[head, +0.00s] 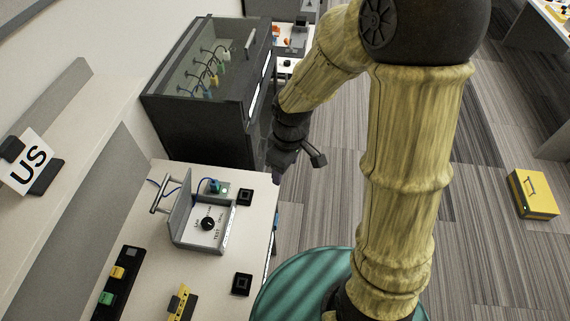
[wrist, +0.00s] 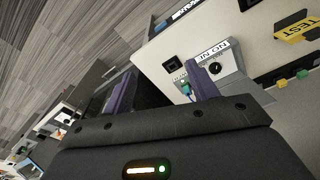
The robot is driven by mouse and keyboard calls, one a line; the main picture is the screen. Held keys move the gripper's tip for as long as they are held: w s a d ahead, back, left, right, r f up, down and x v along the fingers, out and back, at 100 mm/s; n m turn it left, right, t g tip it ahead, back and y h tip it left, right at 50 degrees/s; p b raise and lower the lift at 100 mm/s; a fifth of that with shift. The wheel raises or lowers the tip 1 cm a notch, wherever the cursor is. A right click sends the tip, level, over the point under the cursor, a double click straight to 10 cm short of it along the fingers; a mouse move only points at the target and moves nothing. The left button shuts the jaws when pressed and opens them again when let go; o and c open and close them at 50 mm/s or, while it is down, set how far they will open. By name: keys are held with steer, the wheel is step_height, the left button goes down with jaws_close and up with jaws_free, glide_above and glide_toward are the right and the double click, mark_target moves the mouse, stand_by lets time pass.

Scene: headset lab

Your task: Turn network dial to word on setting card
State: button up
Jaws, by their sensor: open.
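The setting card (head: 27,161) is white, reads "US" and stands tilted in a dark holder on the left ledge. The network dial (head: 208,224) is a round black knob on the pale face of a grey box, with small words around it; I cannot tell which word it points to. The dial also shows in the wrist view (wrist: 215,68), beyond the right finger. My gripper (head: 297,168) is open and empty, right of the box and past the table's edge. Its two purple-grey fingers are spread in the wrist view (wrist: 160,90).
The box has a raised handle (head: 168,195) and a blue cable with a green-lit plug (head: 215,186). Black square pieces (head: 242,283), a button strip (head: 117,283) and a yellow TEST block (wrist: 295,30) share the table. A dark glazed cabinet (head: 210,100) stands behind.

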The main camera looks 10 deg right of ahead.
steer(key=s+d+r+m+t, duration=0.2)
steer(key=s+d+r+m, duration=0.2)
steer(key=d+m, duration=0.5)
steer(key=shift+s+r+m+h, duration=0.25)
steer(key=shift+s+m+h, duration=0.15)
steer(key=shift+s+m, duration=0.3)
